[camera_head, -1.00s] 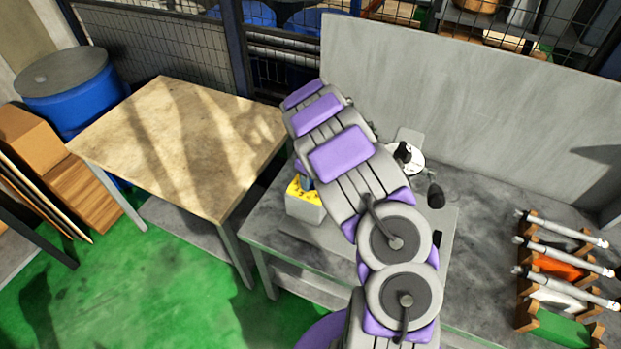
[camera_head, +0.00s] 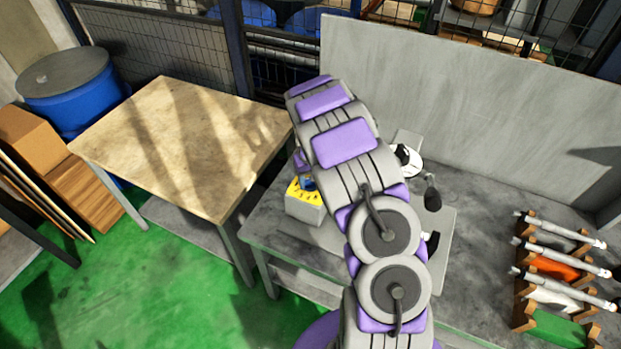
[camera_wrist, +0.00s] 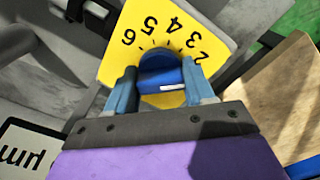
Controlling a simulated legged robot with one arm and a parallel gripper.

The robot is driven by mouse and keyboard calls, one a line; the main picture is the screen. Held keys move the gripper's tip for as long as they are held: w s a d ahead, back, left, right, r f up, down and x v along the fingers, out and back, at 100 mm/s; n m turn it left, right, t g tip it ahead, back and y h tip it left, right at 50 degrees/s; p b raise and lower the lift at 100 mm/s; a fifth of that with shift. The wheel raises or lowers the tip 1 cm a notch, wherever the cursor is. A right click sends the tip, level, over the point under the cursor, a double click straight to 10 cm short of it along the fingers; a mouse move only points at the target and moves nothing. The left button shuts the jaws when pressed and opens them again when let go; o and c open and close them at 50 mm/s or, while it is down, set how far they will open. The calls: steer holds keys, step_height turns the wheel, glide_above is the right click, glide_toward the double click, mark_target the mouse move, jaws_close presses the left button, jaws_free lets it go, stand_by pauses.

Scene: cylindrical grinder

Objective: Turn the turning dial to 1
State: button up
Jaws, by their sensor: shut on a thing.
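The turning dial (camera_wrist: 158,76) is blue with a short white mark and sits between my gripper's blue fingers in the wrist view. My gripper (camera_wrist: 160,88) is shut on it, one finger on each side. A yellow plate (camera_wrist: 143,60) around the dial carries black numbers, with 6, 5, 4, 3 and 2 readable along its arc. I cannot make out the 1, and I cannot tell which number the white mark points to. In the head view the yellow plate (camera_head: 297,193) tops a pale box (camera_head: 303,211) on the grey workbench (camera_head: 262,237), partly behind my arm.
A wooden table (camera_head: 180,140) stands left of the bench. A round white part with a black knob (camera_head: 403,155) and a dark handle (camera_head: 432,195) are right of my arm. A rack (camera_head: 525,315) with several rods is at far right. A grey panel (camera_head: 450,100) backs the bench.

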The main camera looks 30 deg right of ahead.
steer(key=m, duration=0.5)
steer(key=shift+m+p, duration=0.3)
stand_by(0.4)
steer(key=o, duration=1)
steer(key=shift+r, duration=0.1)
step_height(320, 180, up, 17)
steer(key=p, duration=0.1)
